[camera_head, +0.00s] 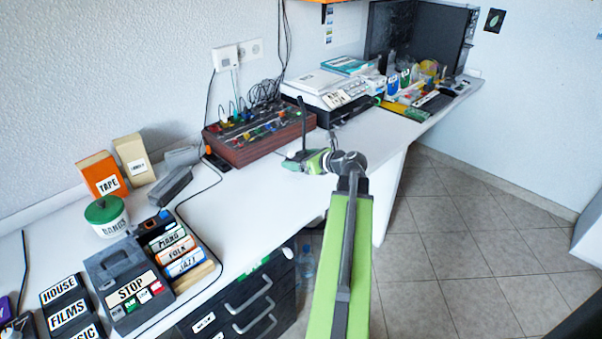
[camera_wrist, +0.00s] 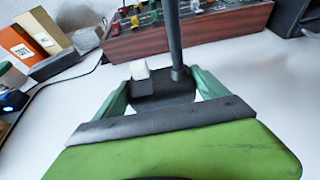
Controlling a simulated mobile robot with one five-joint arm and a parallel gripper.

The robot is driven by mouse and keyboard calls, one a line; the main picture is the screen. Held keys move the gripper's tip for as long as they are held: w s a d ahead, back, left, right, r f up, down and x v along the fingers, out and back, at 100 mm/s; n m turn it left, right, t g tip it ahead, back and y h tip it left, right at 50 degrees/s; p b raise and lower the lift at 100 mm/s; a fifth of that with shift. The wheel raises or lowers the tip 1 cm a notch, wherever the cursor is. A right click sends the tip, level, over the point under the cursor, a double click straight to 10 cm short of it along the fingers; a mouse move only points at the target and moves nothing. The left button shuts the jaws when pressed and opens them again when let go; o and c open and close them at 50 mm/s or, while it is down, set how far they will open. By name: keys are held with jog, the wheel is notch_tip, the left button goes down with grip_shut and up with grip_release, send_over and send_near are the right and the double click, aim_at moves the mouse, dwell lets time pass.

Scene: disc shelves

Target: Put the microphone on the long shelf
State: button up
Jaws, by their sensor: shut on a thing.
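The microphone has a dark base with a white button and a thin black stem (camera_head: 303,122) that stands upright in the head view. In the wrist view its dark base (camera_wrist: 160,88) and stem (camera_wrist: 174,40) sit between the green fingers. My gripper (camera_head: 309,157), also in the wrist view (camera_wrist: 162,84), is shut on the base. It is over the white desk; I cannot tell whether the base touches the desk. An orange-edged board (camera_head: 325,1) is cut off at the top of the head view; I cannot tell if it is the long shelf.
A wooden mixer box (camera_head: 255,140) with knobs stands just behind my gripper. A grey cassette player (camera_head: 125,282), labelled boxes and a green-lidded tin (camera_head: 103,210) are at left. Printers and a dark monitor fill the far end. The desk's front middle (camera_head: 240,200) is clear.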

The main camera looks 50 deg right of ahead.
aim_at(299, 175)
notch_tip(299, 175, down, 4)
jog(key=b, duration=0.4)
jog(key=shift+f, duration=0.15)
jog(key=shift+r, duration=0.2)
jog(key=shift+f, duration=0.1)
jog(key=o, duration=1.3)
jog(key=shift+f, duration=0.1)
jog(key=shift+c, duration=0.2)
jog(key=o, duration=0.3)
